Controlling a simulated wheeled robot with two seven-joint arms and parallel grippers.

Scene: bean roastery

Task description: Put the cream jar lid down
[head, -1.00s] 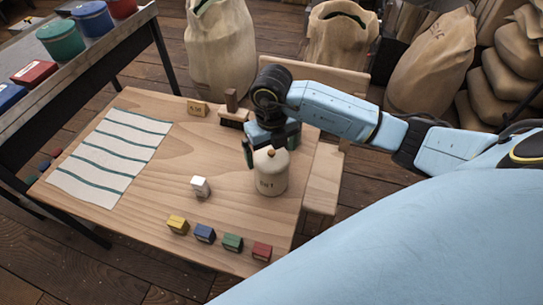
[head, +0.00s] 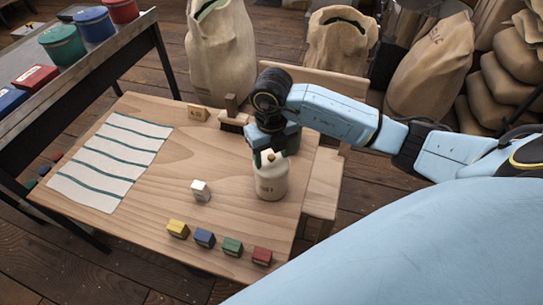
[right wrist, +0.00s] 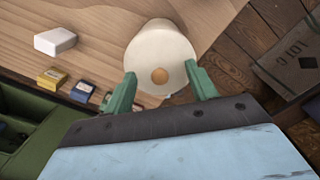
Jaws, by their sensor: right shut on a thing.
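The cream jar (head: 270,185) stands upright near the right edge of the wooden table (head: 200,150). Its cream lid (right wrist: 160,55) has a round wooden knob and shows in the right wrist view. My right gripper (right wrist: 161,74) is shut on the lid, one green finger on either side of it. In the head view my right gripper (head: 268,155) is at the jar's top and partly hides the lid. I cannot tell whether the lid rests on the jar or is slightly raised. My left gripper is not in view.
A white block (head: 200,191) lies left of the jar. Yellow (head: 178,229), blue (head: 204,238), green (head: 232,246) and red (head: 262,256) blocks line the front edge. A striped cloth (head: 112,160) covers the left side. A brown wooden piece (head: 232,116) stands behind. The table's middle is clear.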

